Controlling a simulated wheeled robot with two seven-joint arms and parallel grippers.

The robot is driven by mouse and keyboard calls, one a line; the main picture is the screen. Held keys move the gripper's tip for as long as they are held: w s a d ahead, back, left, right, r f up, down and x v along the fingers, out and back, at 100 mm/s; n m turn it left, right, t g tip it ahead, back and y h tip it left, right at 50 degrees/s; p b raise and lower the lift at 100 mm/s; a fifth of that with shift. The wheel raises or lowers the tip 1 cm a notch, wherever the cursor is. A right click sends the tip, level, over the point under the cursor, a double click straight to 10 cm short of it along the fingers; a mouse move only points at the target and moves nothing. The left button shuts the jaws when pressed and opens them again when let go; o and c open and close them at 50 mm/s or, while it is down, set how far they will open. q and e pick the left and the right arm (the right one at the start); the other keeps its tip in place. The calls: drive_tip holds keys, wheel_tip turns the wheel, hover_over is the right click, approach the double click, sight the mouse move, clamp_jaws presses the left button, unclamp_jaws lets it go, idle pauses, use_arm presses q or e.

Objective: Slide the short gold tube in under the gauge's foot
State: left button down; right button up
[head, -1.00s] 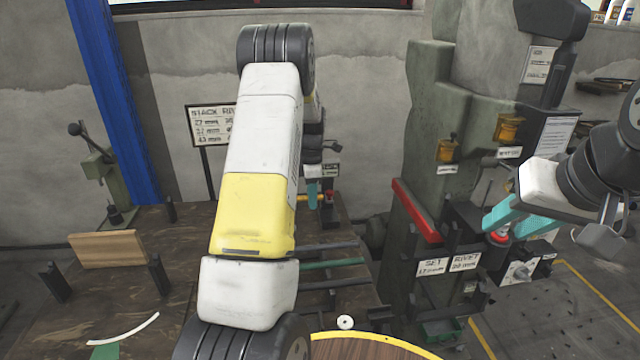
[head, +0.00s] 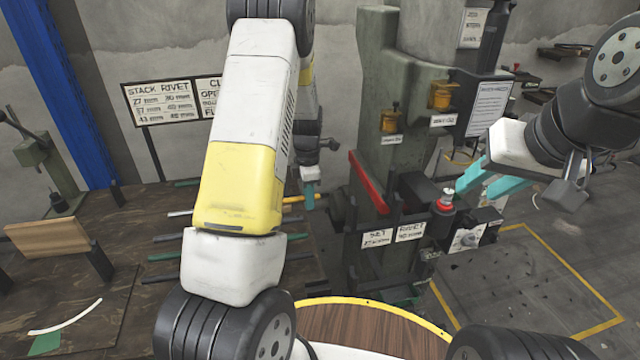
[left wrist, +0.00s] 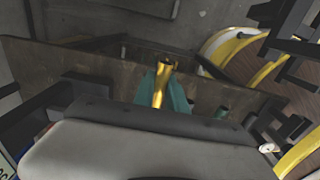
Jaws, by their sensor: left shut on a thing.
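The short gold tube (left wrist: 160,85) is held between the teal fingers of my left gripper (left wrist: 168,92) in the left wrist view. In the head view that gripper (head: 309,195) shows small behind my forearm, and the tube (head: 292,200) sticks out to its left.
The green press (head: 400,90) with a red bar (head: 369,182) stands right of my left gripper. Several rods (head: 180,236) lie in racks on the dark bench. A wooden block (head: 47,238) is at left. My forearm hides part of the bench.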

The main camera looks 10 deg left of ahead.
use_arm(q)
drive_tip(key=w+a+f, duration=0.1)
drive_tip(key=w+a, duration=0.4)
drive_tip(key=w, duration=0.5)
drive_tip(key=shift+w+a+f, duration=0.15)
drive_tip(key=shift+w+f, duration=0.05)
drive_tip(key=shift+w, duration=0.2)
drive_tip(key=shift+f, duration=0.3)
idle(0.4)
drive_tip(key=c, duration=1.3)
unclamp_jaws()
wheel_tip(320, 180, up, 8)
drive_tip(key=shift+f, duration=0.1)
